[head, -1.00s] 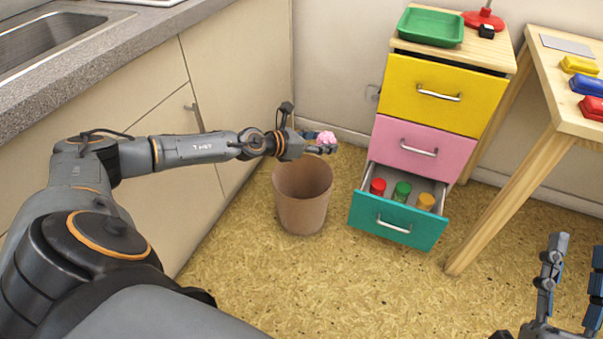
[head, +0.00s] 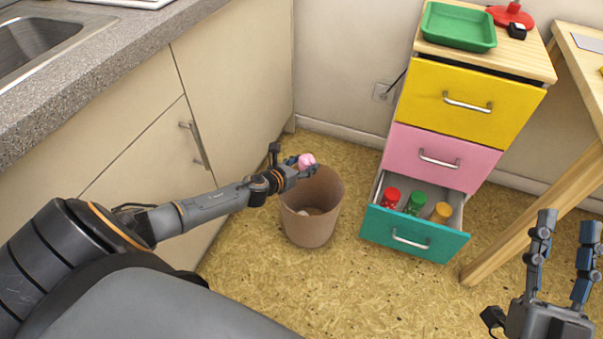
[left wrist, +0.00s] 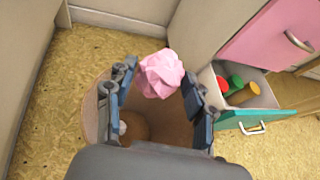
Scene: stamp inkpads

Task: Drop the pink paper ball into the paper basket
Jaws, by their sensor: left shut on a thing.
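The pink paper ball (head: 306,161) is held in my left gripper (head: 301,166), which is shut on it. In the left wrist view the ball (left wrist: 160,75) sits between the fingertips (left wrist: 155,82). The brown paper basket (head: 312,226) stands on the floor below the gripper. In the head view the ball is over the basket's back left part, above its rim. The basket (left wrist: 95,108) is partly hidden by my gripper in the left wrist view. My right gripper (head: 563,232) is open and empty at the lower right.
A drawer cabinet (head: 445,150) stands right of the basket. Its teal bottom drawer (head: 414,237) is pulled out, with red, green and orange items inside. A kitchen counter (head: 110,75) with cupboards runs along the left. A wooden table (head: 550,200) stands at the right.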

